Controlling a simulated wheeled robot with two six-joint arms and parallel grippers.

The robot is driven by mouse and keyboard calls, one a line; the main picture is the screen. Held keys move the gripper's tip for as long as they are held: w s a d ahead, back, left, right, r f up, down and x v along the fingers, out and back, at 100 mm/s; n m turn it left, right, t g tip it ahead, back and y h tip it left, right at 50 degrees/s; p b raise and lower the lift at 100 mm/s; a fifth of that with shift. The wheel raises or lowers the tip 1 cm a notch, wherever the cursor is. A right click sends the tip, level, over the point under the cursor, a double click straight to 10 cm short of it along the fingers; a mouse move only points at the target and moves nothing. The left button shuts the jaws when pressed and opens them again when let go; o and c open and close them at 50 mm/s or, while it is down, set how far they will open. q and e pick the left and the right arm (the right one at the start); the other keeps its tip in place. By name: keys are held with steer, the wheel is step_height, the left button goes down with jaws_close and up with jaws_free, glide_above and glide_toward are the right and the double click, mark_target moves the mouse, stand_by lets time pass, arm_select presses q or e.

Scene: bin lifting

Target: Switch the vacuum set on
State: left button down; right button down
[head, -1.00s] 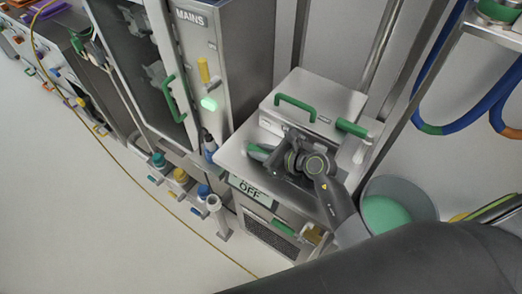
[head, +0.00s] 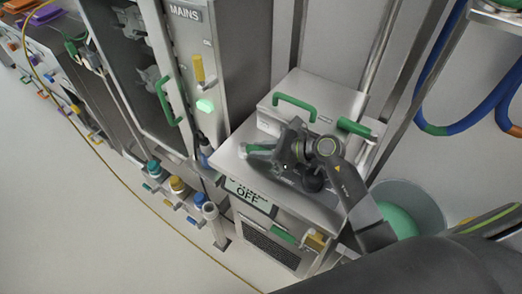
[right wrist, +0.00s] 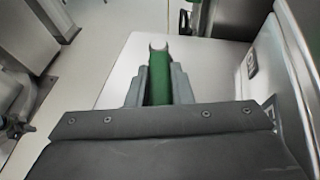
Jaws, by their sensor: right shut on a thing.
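The vacuum set (head: 232,160) is a steel cabinet with a flat top. Its front panel (head: 249,195) reads OFF. A green lever (head: 258,148) sticks out over the top's left part. My right gripper (head: 276,151) is at the lever, and in the right wrist view the two fingers close on either side of the green lever (right wrist: 159,80). The lever's pale tip shows beyond the fingers. The lever's base is hidden by my gripper. My left gripper is not in view.
A steel box with a green handle (head: 295,104) stands behind the top. The MAINS cabinet (head: 229,60) with a yellow lever (head: 198,70) and lit green lamp (head: 205,105) is to the left. A bin (head: 398,200) stands at right. The floor at left is clear.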

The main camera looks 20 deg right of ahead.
mark_target(261, 149)
steer(key=c, duration=1.3)
jaws_free()
step_height(261, 149, up, 10)
steer(key=shift+b, duration=0.55)
